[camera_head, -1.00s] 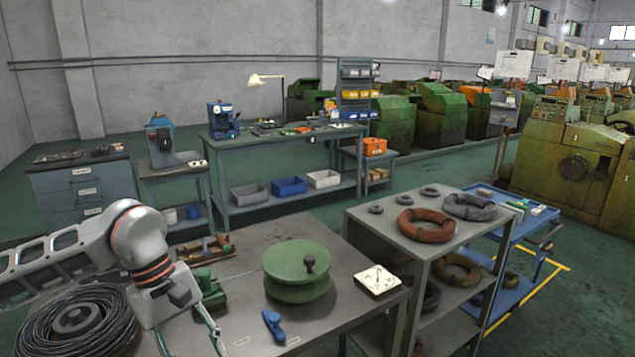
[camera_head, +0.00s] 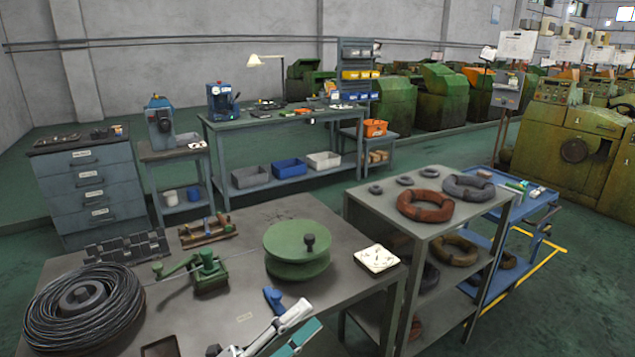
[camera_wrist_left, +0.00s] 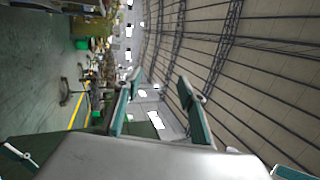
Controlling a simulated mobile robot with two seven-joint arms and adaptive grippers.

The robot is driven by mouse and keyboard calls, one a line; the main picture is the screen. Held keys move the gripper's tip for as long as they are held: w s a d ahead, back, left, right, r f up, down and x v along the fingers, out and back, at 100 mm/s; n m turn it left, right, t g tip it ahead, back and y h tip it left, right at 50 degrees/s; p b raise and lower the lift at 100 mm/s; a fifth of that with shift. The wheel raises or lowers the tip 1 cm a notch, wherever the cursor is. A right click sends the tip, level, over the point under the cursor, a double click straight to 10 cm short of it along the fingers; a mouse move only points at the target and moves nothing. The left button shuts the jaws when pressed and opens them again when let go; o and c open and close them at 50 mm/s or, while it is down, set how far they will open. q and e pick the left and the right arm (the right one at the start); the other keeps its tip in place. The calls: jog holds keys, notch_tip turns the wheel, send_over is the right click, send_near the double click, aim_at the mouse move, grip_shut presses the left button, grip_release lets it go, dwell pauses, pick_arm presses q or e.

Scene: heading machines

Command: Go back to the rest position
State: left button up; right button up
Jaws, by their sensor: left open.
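My left gripper (camera_head: 285,330) shows at the bottom middle of the head view, low at the near edge of the table. Only its pale links and teal finger parts show there; most of its arm is out of the picture. In the left wrist view the two teal fingers (camera_wrist_left: 154,88) stand apart with nothing between them, pointing at the far hall and roof. My right gripper is in neither view.
The grey table (camera_head: 215,310) bears a wire coil (camera_head: 80,310), a green vise-like tool (camera_head: 207,272), a green spool (camera_head: 297,252), a white square plate (camera_head: 377,259) and a blue tool (camera_head: 273,299). A shelf cart (camera_head: 435,240) stands to the right. Green floor lies beyond.

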pick_arm(q)
jog(key=s+a+f+n+t+y, duration=0.1)
jog(key=a+f+n+y, duration=0.5)
jog(key=f+n, duration=0.35)
jog(key=s+a+f+n+t+y, duration=0.1)
jog(key=a+f+n+y, duration=0.6)
jog(key=f, duration=0.4)
jog(key=s+a+f+n+g+y, duration=0.1)
jog(key=s+a+f+n+g, duration=0.1)
jog(key=s+f, duration=0.4)
jog(key=s+a+f+n+g+y, duration=0.1)
jog(key=s+a+f+n+g, duration=0.1)
jog(key=s+f+n, duration=0.4)
notch_tip(320, 180, down, 2)
jog(key=shift+s+a+f+n+g, duration=0.2)
jog(key=shift+s+a+n+g, duration=0.25)
jog(key=shift+a, duration=0.45)
